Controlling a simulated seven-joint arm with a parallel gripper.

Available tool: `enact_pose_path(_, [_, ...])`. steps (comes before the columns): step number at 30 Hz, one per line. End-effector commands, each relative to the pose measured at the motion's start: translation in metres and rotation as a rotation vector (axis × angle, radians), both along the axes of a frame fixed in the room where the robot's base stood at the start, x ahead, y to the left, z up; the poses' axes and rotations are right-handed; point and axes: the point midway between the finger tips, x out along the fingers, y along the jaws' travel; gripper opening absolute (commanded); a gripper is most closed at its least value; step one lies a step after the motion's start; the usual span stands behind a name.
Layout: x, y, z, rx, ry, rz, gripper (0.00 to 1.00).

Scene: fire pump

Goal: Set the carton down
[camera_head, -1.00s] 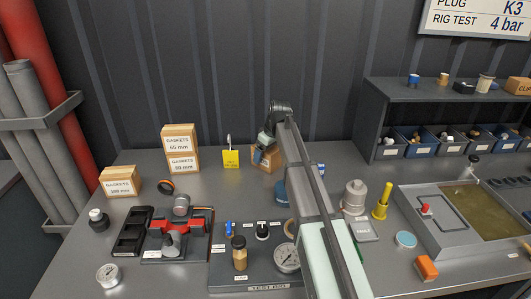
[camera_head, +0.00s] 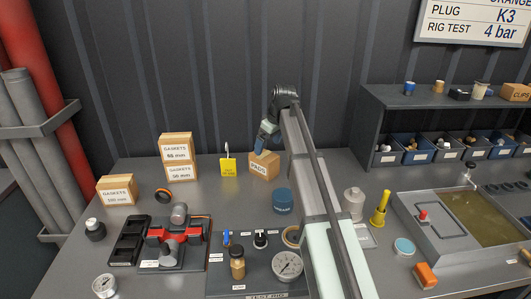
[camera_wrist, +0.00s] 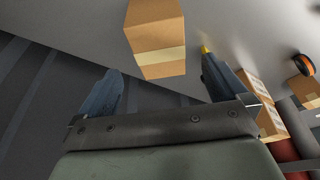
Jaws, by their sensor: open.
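A small brown carton marked PADS (camera_head: 264,166) stands upright on the grey bench, near the back wall. My gripper (camera_head: 263,146) is just above and behind it in the head view, with its blue fingers pointing down toward it. In the wrist view the carton (camera_wrist: 156,44) shows beyond and between the two spread fingertips, with a pale tape band on its near face. My gripper (camera_wrist: 160,64) is open and empty, apart from the carton.
A yellow tag stand (camera_head: 228,165) is just left of the carton, then stacked gasket boxes (camera_head: 179,172). A blue tin (camera_head: 282,201) stands in front to the right. The test rig (camera_head: 215,270) is nearer. Bare bench lies in front of the carton.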

Motion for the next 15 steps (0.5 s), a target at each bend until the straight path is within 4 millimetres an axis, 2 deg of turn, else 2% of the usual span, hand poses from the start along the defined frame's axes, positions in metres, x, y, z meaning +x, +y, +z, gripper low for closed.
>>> enact_pose_path(1, [-0.001,-0.002,0.008,0.0,-0.001,0.0,1.0])
enact_pose_path(6, [-0.005,-0.005,0.023,0.001,-0.001,0.0,1.0])
enact_pose_path(15, [-0.007,-0.007,0.03,-0.001,0.001,0.0,1.0])
